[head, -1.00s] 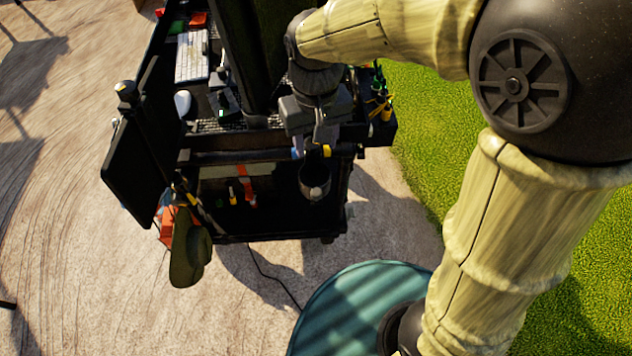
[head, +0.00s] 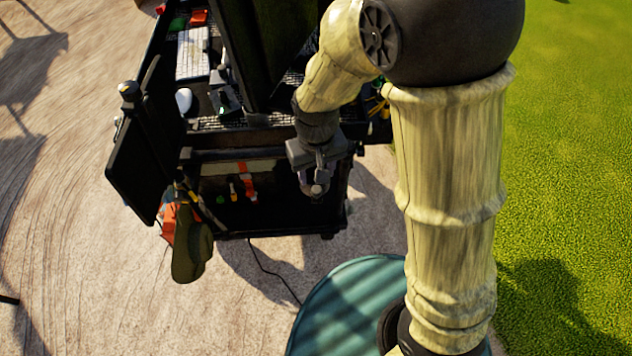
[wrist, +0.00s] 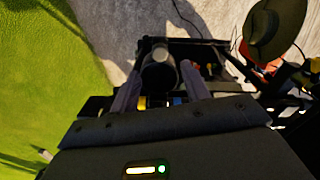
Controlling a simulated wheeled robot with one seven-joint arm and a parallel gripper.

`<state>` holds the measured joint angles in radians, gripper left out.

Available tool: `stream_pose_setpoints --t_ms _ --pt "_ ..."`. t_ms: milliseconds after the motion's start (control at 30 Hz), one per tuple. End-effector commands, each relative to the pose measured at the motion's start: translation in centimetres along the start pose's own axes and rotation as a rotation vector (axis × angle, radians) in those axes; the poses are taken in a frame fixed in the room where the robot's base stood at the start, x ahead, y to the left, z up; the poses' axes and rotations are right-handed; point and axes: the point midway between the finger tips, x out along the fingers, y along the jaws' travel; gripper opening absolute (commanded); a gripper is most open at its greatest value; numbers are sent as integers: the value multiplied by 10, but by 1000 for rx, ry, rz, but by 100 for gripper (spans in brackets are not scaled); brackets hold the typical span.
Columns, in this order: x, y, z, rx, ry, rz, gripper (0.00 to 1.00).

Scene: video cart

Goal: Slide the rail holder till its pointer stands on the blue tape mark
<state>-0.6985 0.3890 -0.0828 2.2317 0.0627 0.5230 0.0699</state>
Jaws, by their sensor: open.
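The rail holder (wrist: 160,72), a dark round cup with a pale rim, hangs at the cart's front rail and shows between my finger tips in the wrist view. In the head view the holder (head: 316,189) is mostly covered by my gripper (head: 319,176). My gripper (wrist: 160,84) is open, one finger on each side of the holder; I cannot tell whether either touches it. The blue tape mark (wrist: 177,100) lies to the right of the holder's middle in the wrist view, with a yellow mark (wrist: 142,103) to the left. The pointer is too small to make out.
The black cart carries a keyboard (head: 192,54) and a mouse (head: 184,100). A monitor (head: 143,150) and a hat (head: 192,247) hang at its left. Tools with orange handles (head: 247,181) hang at the front. A teal round surface (head: 340,300) lies nearer me.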

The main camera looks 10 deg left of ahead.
Motion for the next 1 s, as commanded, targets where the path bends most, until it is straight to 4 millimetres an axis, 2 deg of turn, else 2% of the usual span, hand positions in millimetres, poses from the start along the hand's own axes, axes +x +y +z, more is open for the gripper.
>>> stream_pose_setpoints --t_ms 200,400,533,800,867,1000 --pt "34 0 2 0 -6 0 46" --pt "57 0 0 0 -3 0 46" --pt "64 0 0 0 -1 0 46" --pt "65 0 0 0 0 -1 46" --pt "65 0 0 0 0 -1 37" --pt "65 0 0 -1 0 -1 9"
